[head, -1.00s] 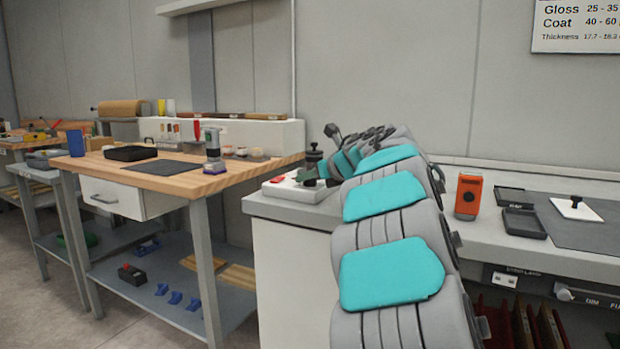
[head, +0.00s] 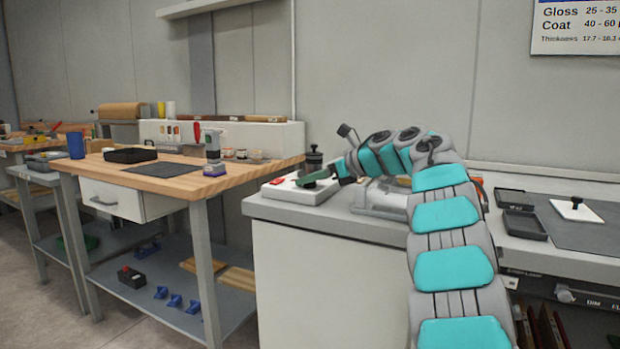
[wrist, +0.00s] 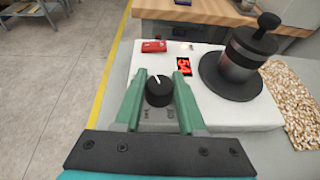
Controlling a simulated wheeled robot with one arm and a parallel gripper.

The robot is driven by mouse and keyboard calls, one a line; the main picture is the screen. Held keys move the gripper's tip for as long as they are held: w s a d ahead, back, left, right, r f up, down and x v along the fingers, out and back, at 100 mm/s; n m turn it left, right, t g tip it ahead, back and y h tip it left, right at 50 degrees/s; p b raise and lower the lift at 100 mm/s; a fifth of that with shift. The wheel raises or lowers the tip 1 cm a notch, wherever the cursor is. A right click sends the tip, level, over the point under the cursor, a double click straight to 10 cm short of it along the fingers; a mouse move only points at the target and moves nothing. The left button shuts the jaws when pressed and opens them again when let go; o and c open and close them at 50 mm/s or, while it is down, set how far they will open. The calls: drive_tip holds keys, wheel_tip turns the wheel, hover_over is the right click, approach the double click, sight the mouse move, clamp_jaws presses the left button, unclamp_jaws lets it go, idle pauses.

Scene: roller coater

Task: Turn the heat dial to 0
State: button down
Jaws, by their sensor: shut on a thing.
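The heat dial (wrist: 158,90) is a black round knob with a white pointer line, on the white top of the heater unit (wrist: 225,105). In the wrist view, my gripper (wrist: 165,78) has its two green fingers on either side of the dial, shut on it. The pointer line leans up and slightly left. A small red display (wrist: 184,66) beyond the dial shows sideways digits that look like 54. The head view shows the heater unit (head: 292,192) at the left end of the grey counter, with my gripper (head: 318,180) over it. The dial is hidden there.
A black cylinder with a knob and wide base (wrist: 245,62) stands on the unit, right of my gripper. A red object (wrist: 154,46) lies at its far edge. A wooden bench (head: 180,185) stands to the left.

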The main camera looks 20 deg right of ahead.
drive_tip(key=shift+n+y, duration=0.4)
drive_tip(key=shift+y, duration=0.1)
drive_tip(key=c, duration=0.5)
unclamp_jaws()
drive_tip(key=shift+g, duration=0.3)
drive_tip(key=v, duration=0.7)
drive_tip(key=shift+s+d+r+b, duration=0.1)
drive_tip(key=shift+s+d+b, duration=0.1)
drive_tip(key=shift+s+b, duration=0.1)
